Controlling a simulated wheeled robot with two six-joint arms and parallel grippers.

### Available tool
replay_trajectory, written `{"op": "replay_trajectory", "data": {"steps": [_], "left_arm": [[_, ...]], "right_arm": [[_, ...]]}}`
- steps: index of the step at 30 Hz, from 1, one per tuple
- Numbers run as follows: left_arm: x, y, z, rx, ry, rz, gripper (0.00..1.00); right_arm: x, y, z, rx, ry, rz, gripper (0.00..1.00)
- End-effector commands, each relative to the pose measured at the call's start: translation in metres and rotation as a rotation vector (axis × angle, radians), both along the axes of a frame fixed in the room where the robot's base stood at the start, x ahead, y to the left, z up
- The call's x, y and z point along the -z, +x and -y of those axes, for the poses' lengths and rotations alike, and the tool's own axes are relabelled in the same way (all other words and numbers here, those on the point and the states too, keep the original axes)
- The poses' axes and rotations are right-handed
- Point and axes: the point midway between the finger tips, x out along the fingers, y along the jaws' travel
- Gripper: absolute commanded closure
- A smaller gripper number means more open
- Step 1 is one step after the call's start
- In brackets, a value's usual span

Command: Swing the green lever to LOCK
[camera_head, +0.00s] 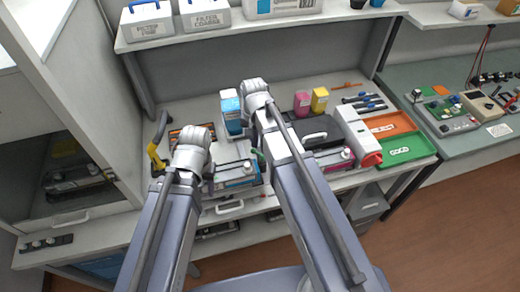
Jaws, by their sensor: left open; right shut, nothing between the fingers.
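A printer-like unit (243,179) with a dark top and coloured strips on its front sits in the middle of the bench, partly covered by my arms. A small green piece (259,157), probably the green lever, shows at its right side against my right arm. Its exact position and any LOCK mark are too small to read. My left gripper (210,178) is open at the unit's left side, small and partly hidden by my arm. My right gripper (257,150) is shut and empty close to the green piece, mostly hidden behind my arm; I cannot tell whether they touch.
A blue-and-white bottle (232,117) stands behind the unit. Magenta (302,103) and yellow (320,99) containers stand at the back. Orange (390,125) and green (405,149) trays lie at the right, beside a white-and-red device (361,140). A shelf (260,30) overhangs the bench.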

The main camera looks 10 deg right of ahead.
Motion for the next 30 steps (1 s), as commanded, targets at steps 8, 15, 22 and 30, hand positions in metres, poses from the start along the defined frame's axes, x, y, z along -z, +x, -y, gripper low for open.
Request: {"op": "replay_trajectory", "data": {"steps": [8,15,22,30], "left_arm": [[0.0,0.0,0.0,0.0,0.0,0.0,0.5],[0.0,0.0,0.0,0.0,0.0,0.0,0.5],[0.0,0.0,0.0,0.0,0.0,0.0,0.5],[0.0,0.0,0.0,0.0,0.0,0.0,0.5]], "right_arm": [[0.0,-0.0022,-0.0051,0.0,0.001,0.0,1.0],[0.0,-0.0023,-0.0052,0.0,0.0,0.0,1.0],[0.0,-0.0054,-0.0097,-0.001,0.0,-0.001,1.0],[0.0,-0.006,-0.0111,0.0,0.0,-0.001,1.0]]}}
